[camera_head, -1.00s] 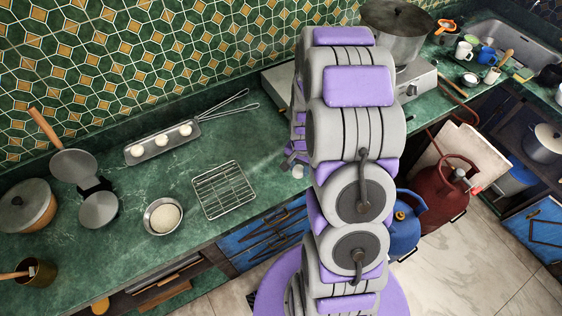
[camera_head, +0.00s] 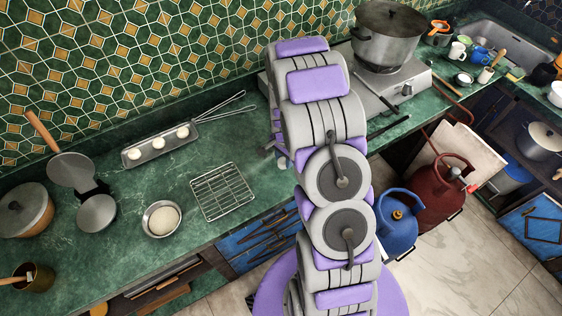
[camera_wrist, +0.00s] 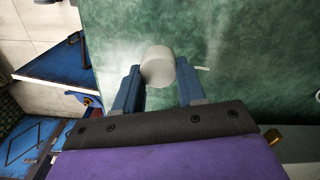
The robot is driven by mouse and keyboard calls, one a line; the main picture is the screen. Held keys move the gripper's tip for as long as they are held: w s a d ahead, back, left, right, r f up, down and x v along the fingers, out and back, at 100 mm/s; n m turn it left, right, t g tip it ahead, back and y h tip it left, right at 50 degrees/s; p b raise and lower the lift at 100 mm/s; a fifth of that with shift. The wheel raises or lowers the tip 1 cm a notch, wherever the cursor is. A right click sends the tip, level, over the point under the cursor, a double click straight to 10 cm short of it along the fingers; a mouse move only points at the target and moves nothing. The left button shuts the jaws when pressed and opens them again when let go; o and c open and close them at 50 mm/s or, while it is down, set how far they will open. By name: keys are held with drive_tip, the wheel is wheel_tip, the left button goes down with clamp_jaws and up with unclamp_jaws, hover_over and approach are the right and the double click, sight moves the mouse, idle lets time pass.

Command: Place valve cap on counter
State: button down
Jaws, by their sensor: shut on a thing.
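The valve cap (camera_wrist: 158,64), a pale grey short cylinder, sits between the two blue fingers of my gripper (camera_wrist: 160,78) in the wrist view. My gripper is shut on it. The green marbled counter (camera_wrist: 245,60) lies behind the cap and fills much of that view; whether the cap touches it I cannot tell. In the head view my arm largely hides the gripper and cap, which are at the counter (camera_head: 110,255) near its front edge, right of the wire rack.
A wire rack (camera_head: 222,192), a bowl (camera_head: 162,219) and a tray with white rounds (camera_head: 150,152) stand left of my arm. The hotplate (camera_head: 405,85) with a large pot (camera_head: 390,38) is on the right. Blue (camera_head: 396,225) and red (camera_head: 440,190) gas cylinders stand on the floor.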

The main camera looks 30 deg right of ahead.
sight(281, 158)
drive_tip(key=shift+w+a+f, duration=0.15)
drive_tip(key=shift+w+a, duration=0.15)
drive_tip(key=shift+w, duration=0.45)
drive_tip(key=shift+f, duration=0.1)
wheel_tip(281, 158, down, 3)
drive_tip(key=shift+d+f+b, duration=0.1)
drive_tip(key=shift+f+b, duration=0.05)
drive_tip(key=shift+b, duration=0.15)
drive_tip(key=c, duration=0.7)
unclamp_jaws()
drive_tip(key=shift+o, duration=0.2)
